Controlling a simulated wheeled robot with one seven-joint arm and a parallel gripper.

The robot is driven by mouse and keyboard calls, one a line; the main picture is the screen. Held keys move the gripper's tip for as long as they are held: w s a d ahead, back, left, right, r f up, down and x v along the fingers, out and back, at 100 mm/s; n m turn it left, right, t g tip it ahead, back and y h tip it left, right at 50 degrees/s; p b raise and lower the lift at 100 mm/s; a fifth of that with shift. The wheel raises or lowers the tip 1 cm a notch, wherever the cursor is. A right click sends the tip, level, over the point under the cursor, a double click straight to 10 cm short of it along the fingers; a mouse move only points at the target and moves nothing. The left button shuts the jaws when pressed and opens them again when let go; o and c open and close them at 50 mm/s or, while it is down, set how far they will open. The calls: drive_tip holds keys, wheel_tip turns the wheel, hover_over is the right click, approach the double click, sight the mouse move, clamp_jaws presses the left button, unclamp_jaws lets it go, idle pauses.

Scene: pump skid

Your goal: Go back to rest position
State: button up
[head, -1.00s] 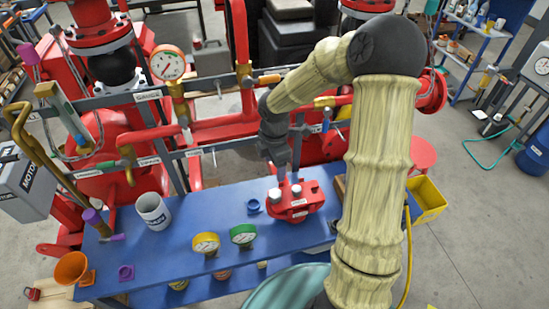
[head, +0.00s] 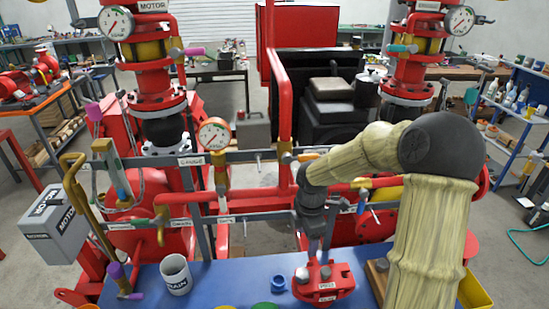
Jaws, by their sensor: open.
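My arm comes up from the lower right in a pale sleeve and bends down to the left. My gripper (head: 319,248) points down at the red block (head: 326,284) with grey round knobs on the blue bench. The fingers are just above or beside the block. I cannot tell whether they touch it. The jaws are apart, and I see nothing held between them.
A white mug (head: 176,275) and a blue ring (head: 278,283) stand on the blue bench (head: 228,278). Red pipes, a grey rail and a pressure gauge (head: 214,134) lie close behind my gripper. A grey motor box (head: 55,226) is at left. A yellow bin (head: 474,292) is at lower right.

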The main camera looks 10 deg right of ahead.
drive_tip(key=s+m+t+b, duration=0.2)
drive_tip(key=s+m+b, duration=0.2)
drive_tip(key=s+m, duration=1)
drive_tip(key=m, duration=0.6)
drive_tip(key=shift+s+d+t, duration=0.2)
drive_tip(key=shift+t, duration=0.1)
drive_tip(key=shift+r, duration=0.1)
